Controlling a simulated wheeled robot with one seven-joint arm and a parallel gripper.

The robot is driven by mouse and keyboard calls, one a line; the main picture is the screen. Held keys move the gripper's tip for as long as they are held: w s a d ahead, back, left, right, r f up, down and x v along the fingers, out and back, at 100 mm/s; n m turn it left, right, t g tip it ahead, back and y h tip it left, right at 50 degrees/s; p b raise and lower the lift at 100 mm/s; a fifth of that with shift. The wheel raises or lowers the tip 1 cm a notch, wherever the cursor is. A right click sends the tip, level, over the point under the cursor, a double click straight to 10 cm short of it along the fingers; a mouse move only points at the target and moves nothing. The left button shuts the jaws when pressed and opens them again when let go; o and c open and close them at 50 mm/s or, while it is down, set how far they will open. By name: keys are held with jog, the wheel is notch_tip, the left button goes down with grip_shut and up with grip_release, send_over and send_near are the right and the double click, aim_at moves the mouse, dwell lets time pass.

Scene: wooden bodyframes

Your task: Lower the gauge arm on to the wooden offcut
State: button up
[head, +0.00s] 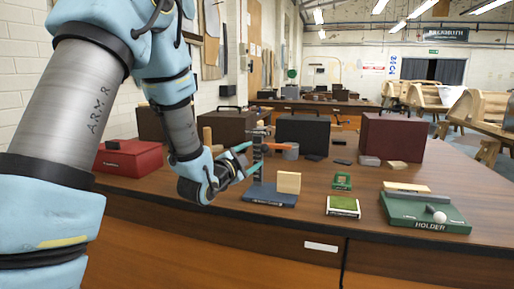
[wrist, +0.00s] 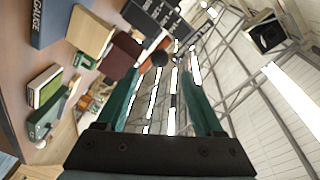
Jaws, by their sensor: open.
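The gauge stand has a dark blue base (head: 268,196) on the table, and its lettered base (wrist: 50,20) is at top left in the wrist view. A dark upright post (head: 258,152) rises from the base, with a short dark crosspiece (head: 260,131) near its top. I cannot tell clearly which part is the gauge arm. The pale wooden offcut (head: 289,182) stands on the base right of the post; it also shows in the wrist view (wrist: 88,34). My gripper (head: 254,152) is open beside the post, above the base's left side. Its teal fingers (wrist: 158,90) are apart, with nothing visibly held between them.
A green holder (head: 425,211) with a white ball, a green-topped block (head: 343,206) and a small green piece (head: 342,181) lie to the right. A red case (head: 128,158) is left. The table's front edge is close.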

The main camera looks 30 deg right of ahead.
aim_at(262, 149)
jog(key=p+x, duration=0.3)
jog(key=x, duration=0.5)
jog(key=shift+w+d, duration=0.15)
jog(key=shift+d, duration=0.1)
jog(key=shift+c, duration=0.3)
grip_shut()
dwell(0.8)
